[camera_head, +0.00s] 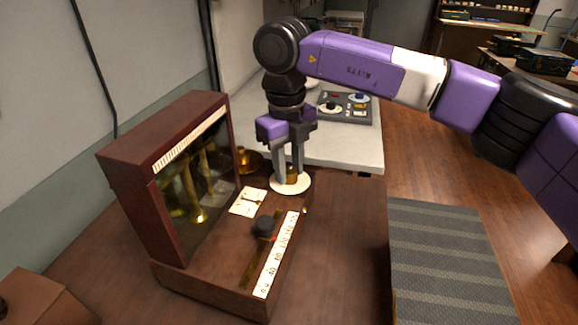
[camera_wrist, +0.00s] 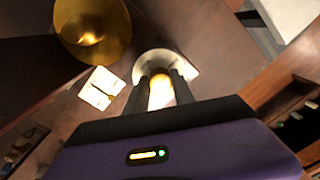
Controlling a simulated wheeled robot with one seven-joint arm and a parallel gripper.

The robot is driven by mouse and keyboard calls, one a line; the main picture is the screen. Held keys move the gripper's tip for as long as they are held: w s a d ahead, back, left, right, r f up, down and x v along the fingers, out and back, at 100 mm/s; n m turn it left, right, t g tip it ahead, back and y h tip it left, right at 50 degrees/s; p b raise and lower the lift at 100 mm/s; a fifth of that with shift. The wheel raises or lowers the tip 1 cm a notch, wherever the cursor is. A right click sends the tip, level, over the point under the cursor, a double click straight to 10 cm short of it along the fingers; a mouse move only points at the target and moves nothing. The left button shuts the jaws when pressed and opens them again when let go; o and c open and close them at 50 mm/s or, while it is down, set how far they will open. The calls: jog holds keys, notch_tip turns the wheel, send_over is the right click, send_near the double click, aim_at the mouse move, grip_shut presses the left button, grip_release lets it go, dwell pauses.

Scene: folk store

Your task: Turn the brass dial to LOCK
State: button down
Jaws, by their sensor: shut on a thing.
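The brass dial (camera_wrist: 160,92) shows as a glowing yellow knob in the wrist view, on a pale round plate (camera_head: 304,184) at the back right corner of a wooden instrument (camera_head: 215,275). My gripper (camera_head: 291,178) points straight down over it. Its two grey fingers are shut on the dial, one on each side, as the wrist view also shows. Any marking such as LOCK on the plate is too small or too covered to read. Part of the dial is hidden behind the fingers.
A glass-fronted red-brown case (camera_head: 137,165) stands on the instrument's left. A black slider knob (camera_head: 265,224) sits beside a white scale (camera_head: 275,257) at the front right. A brass bowl (camera_head: 249,160) is behind. A white table (camera_head: 350,150) with a control panel is beyond; a grey ridged surface (camera_head: 445,255) lies right.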

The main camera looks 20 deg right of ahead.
jog(key=shift+n, duration=0.3)
jog(key=n, duration=0.3)
jog(key=shift+r+n, duration=0.1)
jog(key=shift+n, duration=0.2)
jog(key=n, duration=0.4)
jog(key=shift+n+p, duration=0.3)
jog(key=shift+p, duration=0.05)
jog(key=n, duration=0.4)
jog(key=shift+s, duration=0.1)
jog(key=shift+n+y+p, duration=0.3)
jog(key=shift+n+p, duration=0.25)
jog(key=shift+n, duration=1.85)
jog(key=c, duration=1.1)
grip_release()
jog(key=shift+o, duration=0.2)
